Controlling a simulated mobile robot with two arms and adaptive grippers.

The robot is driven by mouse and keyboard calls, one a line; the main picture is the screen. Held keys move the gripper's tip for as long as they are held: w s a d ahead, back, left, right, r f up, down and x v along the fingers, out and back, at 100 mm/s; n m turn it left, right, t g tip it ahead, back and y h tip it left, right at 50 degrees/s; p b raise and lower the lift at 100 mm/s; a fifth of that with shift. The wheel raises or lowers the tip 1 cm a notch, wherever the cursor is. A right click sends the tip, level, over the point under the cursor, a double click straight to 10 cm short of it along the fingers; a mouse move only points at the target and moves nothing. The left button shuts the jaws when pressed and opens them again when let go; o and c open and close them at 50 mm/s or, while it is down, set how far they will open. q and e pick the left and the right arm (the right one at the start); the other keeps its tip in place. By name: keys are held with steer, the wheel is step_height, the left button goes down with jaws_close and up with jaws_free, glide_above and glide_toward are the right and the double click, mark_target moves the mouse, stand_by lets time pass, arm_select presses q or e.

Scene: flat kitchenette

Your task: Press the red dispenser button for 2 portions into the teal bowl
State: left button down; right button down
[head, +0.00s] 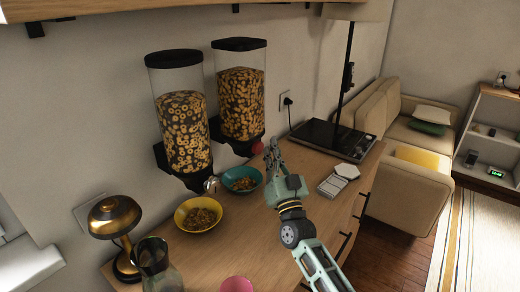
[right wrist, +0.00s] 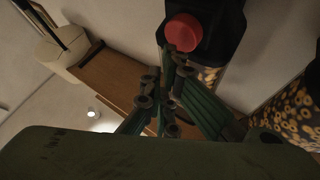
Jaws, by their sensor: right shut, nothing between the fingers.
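Two cereal dispensers hang on the wall in the head view. The right dispenser (head: 240,105) has a red button (head: 257,148) at its base, which shows large in the right wrist view (right wrist: 184,31). The teal bowl (head: 242,179) stands on the counter below it with some cereal inside. My right gripper (head: 270,148) is shut and empty, its fingertips just beside the red button. In the right wrist view the fingertips overlap the button's lower edge; I cannot tell whether they touch it. My left gripper is not in view.
The left dispenser (head: 184,120) has a yellow bowl (head: 198,215) with cereal below it. A brass lamp (head: 115,222), a glass jug (head: 155,263) and a pink bowl (head: 237,284) stand nearer. A black appliance (head: 332,138) and a white item (head: 338,180) lie to the right.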

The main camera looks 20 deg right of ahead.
steer(key=shift+w+a, duration=0.1)
stand_by(0.4)
steer(key=shift+w+a, duration=0.15)
steer(key=shift+w, duration=0.15)
steer(key=shift+w+a+b, duration=0.35)
steer(key=shift+w, duration=0.2)
stand_by(1.0)
steer(key=shift+s, duration=0.1)
steer(key=shift+s+d+p, duration=0.5)
steer(key=shift+s+d, duration=0.05)
steer(key=shift+s, duration=0.3)
steer(key=s+d, duration=0.1)
steer(key=s+p, duration=0.1)
steer(key=s, duration=0.1)
steer(key=s+d+p, duration=0.1)
steer(key=shift+s+d, duration=0.15)
steer(key=shift+d, duration=0.15)
